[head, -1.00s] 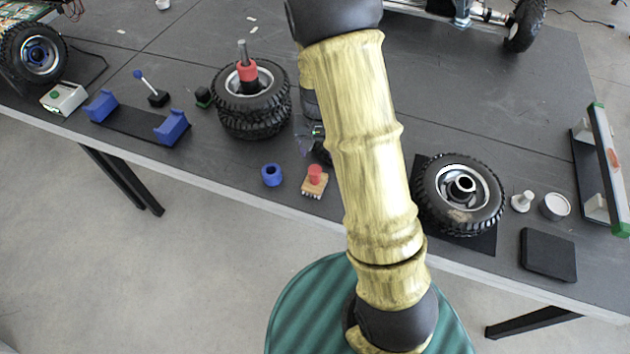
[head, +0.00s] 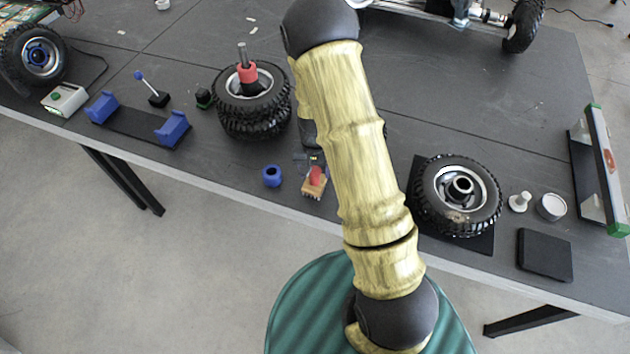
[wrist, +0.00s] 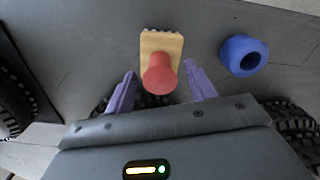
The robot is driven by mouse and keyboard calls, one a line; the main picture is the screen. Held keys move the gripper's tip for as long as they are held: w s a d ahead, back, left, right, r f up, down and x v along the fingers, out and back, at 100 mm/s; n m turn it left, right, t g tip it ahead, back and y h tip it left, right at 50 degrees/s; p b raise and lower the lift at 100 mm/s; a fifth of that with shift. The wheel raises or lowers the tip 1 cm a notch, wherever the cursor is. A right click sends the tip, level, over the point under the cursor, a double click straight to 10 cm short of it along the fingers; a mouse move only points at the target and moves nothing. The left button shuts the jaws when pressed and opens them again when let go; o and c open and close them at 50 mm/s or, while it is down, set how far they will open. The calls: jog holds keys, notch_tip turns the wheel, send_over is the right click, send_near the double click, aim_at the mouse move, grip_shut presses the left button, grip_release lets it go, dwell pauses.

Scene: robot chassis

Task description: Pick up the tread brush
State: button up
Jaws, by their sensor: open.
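The tread brush (head: 314,184) has a light wooden block, a red knob and pale bristles along one edge. It lies on the grey table near the front edge, and it also shows in the wrist view (wrist: 161,62). My gripper (wrist: 161,90) is open, its two purple fingers apart. The red knob appears between the fingertips in the wrist view, with the wooden block just beyond them. I cannot tell the height between fingers and knob. In the head view my arm hides most of the gripper, close behind the brush.
A blue ring (head: 272,176) lies just left of the brush and shows in the wrist view (wrist: 244,56). Stacked tyres (head: 252,100) stand behind left. A wheel (head: 458,194) lies on a black mat to the right. Bare table lies between the brush and the front edge.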

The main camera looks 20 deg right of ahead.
jog(key=shift+f, duration=0.45)
grip_shut()
